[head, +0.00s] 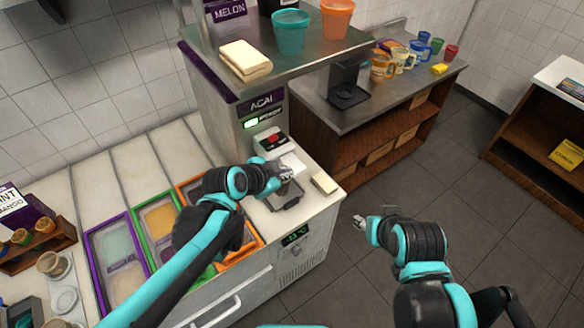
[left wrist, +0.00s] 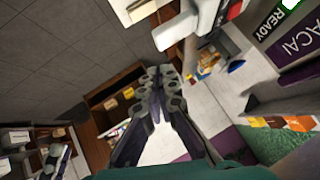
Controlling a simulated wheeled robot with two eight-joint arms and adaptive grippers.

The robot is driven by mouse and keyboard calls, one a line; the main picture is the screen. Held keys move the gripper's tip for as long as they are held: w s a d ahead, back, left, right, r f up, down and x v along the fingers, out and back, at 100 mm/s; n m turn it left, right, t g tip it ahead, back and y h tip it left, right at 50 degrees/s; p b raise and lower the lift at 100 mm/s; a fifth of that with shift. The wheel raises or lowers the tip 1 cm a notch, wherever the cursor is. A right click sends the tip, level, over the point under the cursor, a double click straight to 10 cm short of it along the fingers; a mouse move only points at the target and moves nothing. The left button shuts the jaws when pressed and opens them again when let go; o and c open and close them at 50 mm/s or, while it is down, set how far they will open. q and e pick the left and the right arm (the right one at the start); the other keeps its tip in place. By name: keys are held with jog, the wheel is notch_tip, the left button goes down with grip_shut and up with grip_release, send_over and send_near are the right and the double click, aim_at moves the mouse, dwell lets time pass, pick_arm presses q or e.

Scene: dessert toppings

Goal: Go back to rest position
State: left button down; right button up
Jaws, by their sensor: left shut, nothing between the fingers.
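My left gripper (head: 284,170) is in front of the acai machine (head: 259,106), over the right end of the counter near a small tray (head: 286,196). In the left wrist view its fingers (left wrist: 157,82) are close together with nothing between them. My right gripper (head: 359,222) hangs over the open floor to the right of the counter. It is small in the head view, and whether its fingers are open or shut does not show.
Topping bins (head: 113,246) in purple, green and orange frames lie left of my left arm. A pale block (head: 325,184) lies at the counter's right end. A steel shelf (head: 312,50) with cups overhangs the machine. Floor (head: 400,180) at the right is clear.

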pick_arm(q)
jog(key=shift+v, duration=0.9)
jog(key=shift+s, duration=0.1)
jog(key=s+a+f+n+y+b, duration=0.2)
jog(key=s+a+f+n+b, duration=0.4)
jog(key=a+f+b, duration=0.1)
jog(key=s+a+f+n+g+y+b, duration=0.1)
jog(key=s+a+f+n+y+b, duration=0.2)
jog(key=s+a+f+n+b, duration=0.3)
notch_tip(320, 180, down, 5)
jog(key=a+b, duration=0.1)
jog(key=b, duration=0.2)
jog(key=shift+s+r+n+b, duration=0.15)
jog(key=shift+s+n+b, duration=0.15)
jog(key=shift+s, duration=0.1)
